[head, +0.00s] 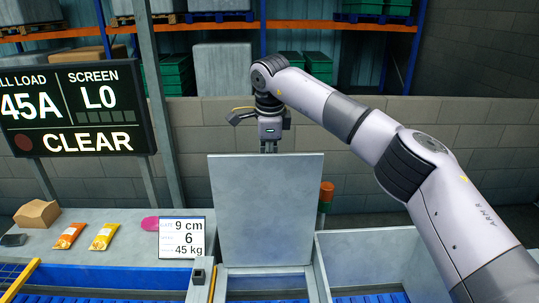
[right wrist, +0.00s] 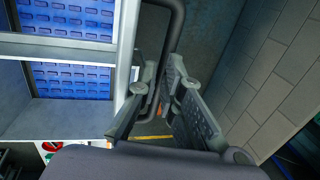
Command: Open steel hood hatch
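The steel hood hatch (head: 266,210) is a flat grey panel. It stands upright at the middle of the head view, above an opening with a blue floor. My right gripper (head: 269,147) points down at the hatch's top edge, from its far side. In the right wrist view, a dark bar handle (right wrist: 176,30) runs between the two fingers of my right gripper (right wrist: 158,85). The hatch shows there nearly edge-on (right wrist: 126,50). Whether the fingers press on the bar is unclear. My left gripper is in neither view.
A grey open bin (head: 370,250) stands right of the hatch. On the left counter (head: 110,225) lie an orange packet (head: 69,236), a yellow packet (head: 104,237), a cardboard box (head: 37,213) and a white sign (head: 182,238). A signal light (head: 326,192) stands close behind the hatch's right edge.

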